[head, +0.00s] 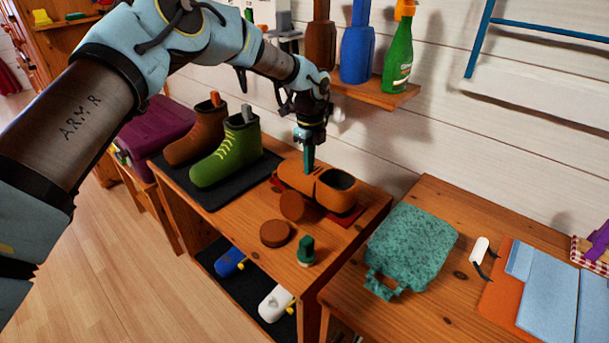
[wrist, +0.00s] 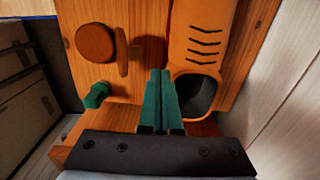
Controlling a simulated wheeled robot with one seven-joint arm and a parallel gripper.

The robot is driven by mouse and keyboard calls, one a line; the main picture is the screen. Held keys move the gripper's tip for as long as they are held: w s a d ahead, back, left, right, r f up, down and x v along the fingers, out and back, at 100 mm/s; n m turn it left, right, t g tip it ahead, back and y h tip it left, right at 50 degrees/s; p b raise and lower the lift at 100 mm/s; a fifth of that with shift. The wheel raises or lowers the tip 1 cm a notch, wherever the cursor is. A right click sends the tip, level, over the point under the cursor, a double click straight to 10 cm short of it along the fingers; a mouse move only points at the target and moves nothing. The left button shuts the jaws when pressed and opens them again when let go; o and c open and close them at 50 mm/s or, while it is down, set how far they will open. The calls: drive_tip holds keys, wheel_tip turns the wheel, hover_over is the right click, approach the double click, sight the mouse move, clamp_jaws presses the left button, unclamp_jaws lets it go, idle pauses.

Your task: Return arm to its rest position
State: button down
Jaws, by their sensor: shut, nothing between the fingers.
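My gripper (head: 309,160) is above the small wooden table, right over the orange shoes. Its two green fingers are together and hold nothing; they show closed in the wrist view (wrist: 162,95). One orange shoe (head: 337,190) stands on a dark red mat (head: 347,219), its opening toward the front right. In the wrist view the orange shoe (wrist: 200,40) lies just right of my fingertips. I cannot tell whether the fingers touch it. My arm reaches in from the left across the upper part of the head view.
Green (head: 228,150) and brown (head: 196,137) boots stand on a black mat left of my gripper. A brown round tin (head: 275,233) and small green bottle (head: 306,250) are in front. A shelf (head: 375,93) with bottles hangs behind. A teal case (head: 412,242) lies right.

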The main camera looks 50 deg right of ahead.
drive_tip(key=d+r+b, duration=0.1)
drive_tip(key=d+r, duration=0.2)
drive_tip(key=r, duration=0.4)
drive_tip(key=shift+s, duration=0.2)
drive_tip(key=shift+d, duration=0.1)
